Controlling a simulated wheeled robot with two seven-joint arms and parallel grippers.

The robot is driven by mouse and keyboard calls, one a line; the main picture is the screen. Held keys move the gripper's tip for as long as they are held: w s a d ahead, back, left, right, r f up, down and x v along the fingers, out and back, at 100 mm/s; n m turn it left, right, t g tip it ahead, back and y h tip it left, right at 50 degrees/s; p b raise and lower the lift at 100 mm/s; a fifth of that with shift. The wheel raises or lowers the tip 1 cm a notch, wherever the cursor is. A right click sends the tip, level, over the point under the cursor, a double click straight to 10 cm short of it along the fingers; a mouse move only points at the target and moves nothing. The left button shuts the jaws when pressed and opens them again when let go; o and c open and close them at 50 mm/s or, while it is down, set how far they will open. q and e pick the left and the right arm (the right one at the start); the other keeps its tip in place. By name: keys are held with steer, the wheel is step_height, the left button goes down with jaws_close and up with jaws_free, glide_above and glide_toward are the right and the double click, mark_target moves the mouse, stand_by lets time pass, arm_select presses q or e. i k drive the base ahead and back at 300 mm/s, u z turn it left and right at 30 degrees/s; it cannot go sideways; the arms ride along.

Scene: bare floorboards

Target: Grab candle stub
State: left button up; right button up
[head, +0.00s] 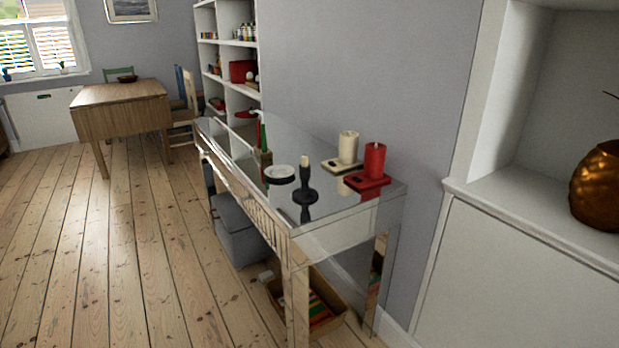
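A short cream candle stub (304,161) stands upright in a black candlestick (305,191) in the head view. The candlestick stands near the front edge of a mirrored console table (330,224), towards its right end. A thicker cream candle (348,147) and a red candle (375,160) stand on holders behind it to the right. Neither of my grippers is in view.
A small white dish (280,171) on a dark base is just left of the candlestick. Open floorboards (130,260) lie to the left. White shelving (545,230) stands at right.

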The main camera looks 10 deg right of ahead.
mark_target(304, 160)
steer(key=u, duration=0.75)
steer(key=i, duration=1.25)
steer(key=z, duration=0.3)
